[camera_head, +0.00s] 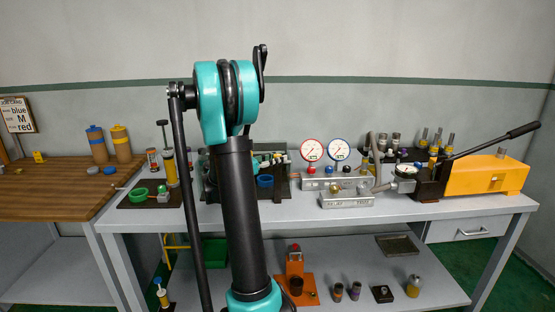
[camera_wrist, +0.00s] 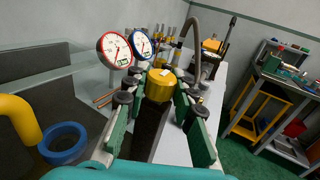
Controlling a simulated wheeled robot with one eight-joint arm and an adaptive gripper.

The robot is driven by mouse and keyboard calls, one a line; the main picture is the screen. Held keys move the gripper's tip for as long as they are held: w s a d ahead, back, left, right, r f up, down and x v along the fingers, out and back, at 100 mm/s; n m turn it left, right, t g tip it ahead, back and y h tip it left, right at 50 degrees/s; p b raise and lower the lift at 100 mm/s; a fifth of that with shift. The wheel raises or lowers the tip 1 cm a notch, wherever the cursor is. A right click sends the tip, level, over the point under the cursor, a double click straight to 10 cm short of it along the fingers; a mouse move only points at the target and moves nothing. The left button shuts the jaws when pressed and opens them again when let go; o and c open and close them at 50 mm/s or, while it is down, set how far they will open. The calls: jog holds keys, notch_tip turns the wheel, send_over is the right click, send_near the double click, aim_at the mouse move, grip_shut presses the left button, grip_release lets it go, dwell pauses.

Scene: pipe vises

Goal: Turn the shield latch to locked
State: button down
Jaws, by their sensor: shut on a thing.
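In the wrist view, a short yellow cylinder (camera_wrist: 160,86), perhaps the latch knob, sits between the fingers of my gripper (camera_wrist: 161,78). The dark-padded green fingers are shut on it from both sides. A dark block (camera_wrist: 148,128) shows below it. A pale see-through panel (camera_wrist: 75,68), perhaps the shield, crosses the left side. I cannot read a lock mark or the latch's angle. In the head view my arm hides the latch and most of my gripper.
A red-rimmed gauge (camera_head: 311,150) and a blue-rimmed gauge (camera_head: 339,150) stand close by. A blue ring (camera_wrist: 63,143) and a yellow curved part (camera_wrist: 20,120) lie left in the wrist view. A hose (camera_wrist: 193,40) rises behind. An orange pump (camera_head: 490,175) stands right.

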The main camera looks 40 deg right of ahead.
jog(key=n+t, duration=0.2)
jog(key=t, duration=0.1)
jog(key=n+t, duration=0.2)
jog(key=t, duration=0.1)
jog(key=shift+s+t+y, duration=0.15)
jog(key=shift+t+y, duration=0.25)
jog(key=n+t+y, duration=0.3)
jog(key=n+t, duration=0.1)
jog(key=t, duration=0.2)
jog(key=shift+d+n, duration=0.1)
jog(key=shift+n, duration=0.3)
jog(key=n+t+y, duration=0.4)
jog(key=y, duration=0.1)
jog(key=shift+y, duration=0.4)
jog(key=n+t+y, duration=0.1)
jog(key=n+y, duration=0.1)
jog(key=y, duration=0.1)
jog(key=n+t+y, duration=0.1)
jog(key=n+y, duration=0.1)
jog(key=y, duration=0.1)
jog(key=shift+n, duration=0.3)
jog(key=shift+y, duration=0.4)
jog(key=c, duration=1.2)
grip_release()
